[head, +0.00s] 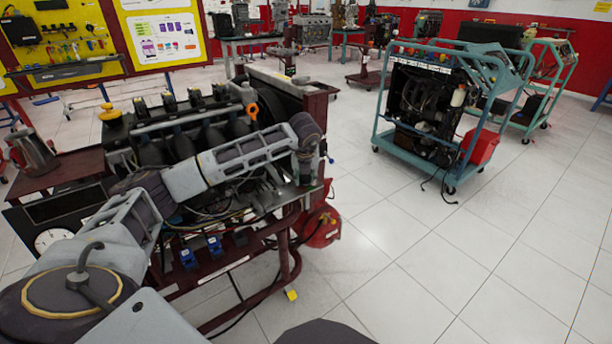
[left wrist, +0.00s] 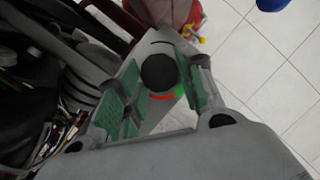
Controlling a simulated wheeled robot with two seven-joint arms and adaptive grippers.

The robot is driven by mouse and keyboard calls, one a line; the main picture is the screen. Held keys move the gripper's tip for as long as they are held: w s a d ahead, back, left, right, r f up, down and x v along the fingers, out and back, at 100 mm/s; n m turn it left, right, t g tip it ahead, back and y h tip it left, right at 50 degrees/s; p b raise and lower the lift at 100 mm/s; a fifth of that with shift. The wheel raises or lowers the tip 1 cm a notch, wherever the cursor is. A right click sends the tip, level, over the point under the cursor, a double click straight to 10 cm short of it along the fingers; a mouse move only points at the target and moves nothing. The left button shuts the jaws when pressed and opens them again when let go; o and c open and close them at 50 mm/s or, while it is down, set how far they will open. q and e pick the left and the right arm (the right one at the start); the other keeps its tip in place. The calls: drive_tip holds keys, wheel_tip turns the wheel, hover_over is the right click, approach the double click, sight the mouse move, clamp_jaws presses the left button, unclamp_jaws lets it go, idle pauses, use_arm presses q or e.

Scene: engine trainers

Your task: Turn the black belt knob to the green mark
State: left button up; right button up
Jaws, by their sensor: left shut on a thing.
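The black belt knob (left wrist: 159,72) is a round dark cap on a grey plate (left wrist: 130,72) in the left wrist view. In the head view my left gripper (head: 307,165) points down at the right end of the engine trainer (head: 200,130). The knob is hidden there behind my arm. My right gripper is not in view.
Hoses and wires (left wrist: 60,110) crowd the left of the wrist view. A red tank (head: 320,228) hangs below the engine trainer's right end. A teal-framed trainer (head: 440,110) stands farther right. The tiled floor (head: 400,240) between is clear.

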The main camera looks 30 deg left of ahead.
use_arm(q)
drive_tip(key=m, duration=0.1)
drive_tip(key=m+h, duration=0.1)
drive_tip(key=m, duration=0.1)
drive_tip(key=shift+s+a+m+t, duration=0.1)
drive_tip(key=shift+a+m+t, duration=0.1)
drive_tip(key=shift+m+t, duration=0.1)
drive_tip(key=m+h+p, duration=0.1)
drive_tip(key=m, duration=0.2)
drive_tip(key=shift+a, duration=0.15)
drive_tip(key=shift+m+h, duration=0.3)
drive_tip(key=shift+h, duration=0.1)
drive_tip(key=shift+m+p, duration=0.3)
drive_tip(key=shift+m+h, duration=0.3)
drive_tip(key=shift+m, duration=0.3)
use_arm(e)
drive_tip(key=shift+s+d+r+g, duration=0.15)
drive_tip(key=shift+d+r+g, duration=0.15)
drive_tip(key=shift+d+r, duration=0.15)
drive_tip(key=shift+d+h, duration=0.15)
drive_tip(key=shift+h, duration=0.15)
use_arm(q)
drive_tip(key=o, duration=1)
